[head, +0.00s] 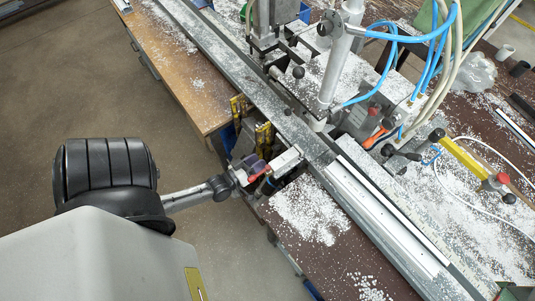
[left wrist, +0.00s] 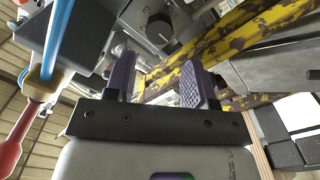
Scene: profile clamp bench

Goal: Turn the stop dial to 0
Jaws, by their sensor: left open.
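The stop dial (left wrist: 160,28) is a round black knob with a pale pointer mark, on a grey plate with small markings, in the left wrist view. I cannot read its setting. In the head view I cannot make out the dial. My left gripper (left wrist: 160,82) is open and empty, with its two dark purple-grey pads apart. The dial shows beyond the fingertips, between them and above; I see no contact. In the head view my left gripper (head: 252,170) is at the near edge of the clamp bench, by a small silver block (head: 285,160). My right gripper is not in view.
Worn yellow-black bars (left wrist: 235,40) stand close beyond the fingers. A red handle (left wrist: 12,142) is at the left of the wrist view. The long metal rail (head: 385,215) crosses the bench, with white chips (head: 308,210) around it. Blue hoses (head: 425,38) hang at upper right. Open floor lies left.

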